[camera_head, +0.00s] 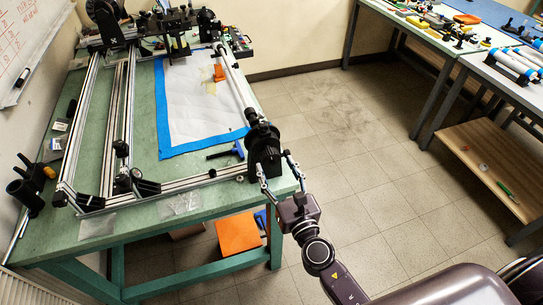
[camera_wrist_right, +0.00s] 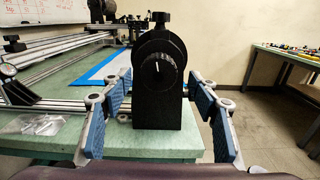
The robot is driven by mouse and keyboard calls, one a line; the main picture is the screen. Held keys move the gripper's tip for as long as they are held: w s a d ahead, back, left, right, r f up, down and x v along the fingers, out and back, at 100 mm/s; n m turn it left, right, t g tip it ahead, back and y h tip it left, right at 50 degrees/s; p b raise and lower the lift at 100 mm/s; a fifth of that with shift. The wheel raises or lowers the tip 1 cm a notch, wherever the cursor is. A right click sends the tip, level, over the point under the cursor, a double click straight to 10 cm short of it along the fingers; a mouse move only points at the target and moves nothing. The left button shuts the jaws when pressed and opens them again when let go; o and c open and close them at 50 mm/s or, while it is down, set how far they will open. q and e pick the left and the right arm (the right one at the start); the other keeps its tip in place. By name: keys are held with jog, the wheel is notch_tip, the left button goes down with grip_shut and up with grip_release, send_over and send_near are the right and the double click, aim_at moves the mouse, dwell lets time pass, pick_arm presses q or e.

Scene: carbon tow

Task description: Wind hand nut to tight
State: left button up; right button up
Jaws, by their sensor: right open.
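The hand nut (camera_wrist_right: 162,70) is a round black knob with a white mark near its top, on the face of a black upright bracket (camera_wrist_right: 157,110). In the head view the black bracket (camera_head: 265,150) stands at the near right corner of the green table. My right gripper (camera_wrist_right: 158,110) is open, with one blue-padded finger on each side of the bracket and visible gaps to it. In the head view my right gripper (camera_head: 277,178) reaches in from the lower right at the table's corner. My left gripper is not in view.
The green table (camera_head: 195,222) carries aluminium rails (camera_head: 100,120), a white sheet edged in blue tape (camera_head: 160,110) and small plastic bags (camera_head: 97,225). An orange box (camera_head: 237,233) sits under it. Another table with tools (camera_head: 470,62) stands at the right, with open floor between.

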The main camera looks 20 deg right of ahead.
aim_at(272, 161)
jog(key=w, duration=0.3)
jog(key=shift+w+a, duration=0.2)
jog(key=shift+w, duration=0.4)
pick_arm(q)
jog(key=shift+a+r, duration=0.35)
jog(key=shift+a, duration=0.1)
pick_arm(e)
jog(key=c, duration=1.2)
jog(key=shift+o, duration=0.2)
